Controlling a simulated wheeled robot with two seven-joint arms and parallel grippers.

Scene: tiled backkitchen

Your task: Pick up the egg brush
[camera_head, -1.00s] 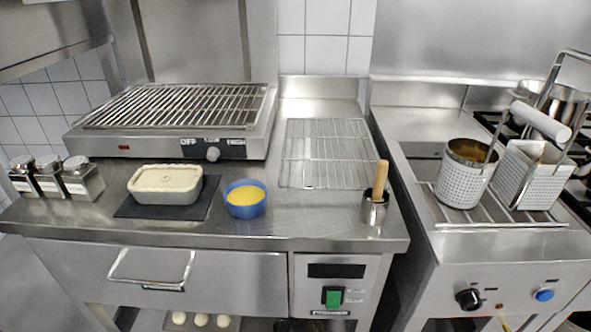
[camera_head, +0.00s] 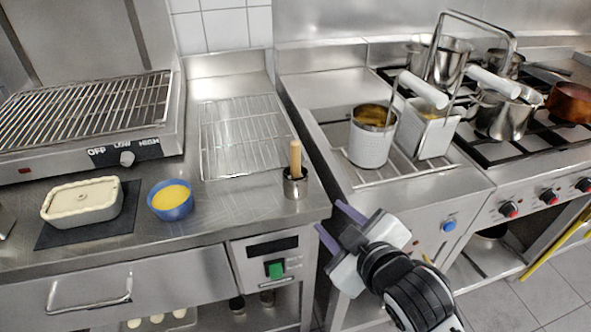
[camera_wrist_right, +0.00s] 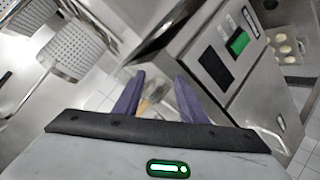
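The egg brush (camera_head: 295,158) stands upright with its wooden handle up; its bristle end is hidden inside a small metal cup (camera_head: 296,186) near the right front corner of the steel counter. My right gripper (camera_head: 330,217) is open and empty, with purple fingers apart. It is in front of the counter's right end, lower right of the cup and not touching it. My left gripper is not in view.
A blue bowl of yellow liquid (camera_head: 170,199) and a loaf tin on a dark mat (camera_head: 88,228) are left of the cup. A wire rack (camera_head: 243,135) lies behind it. A fryer with perforated baskets (camera_head: 372,140) stands to the right.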

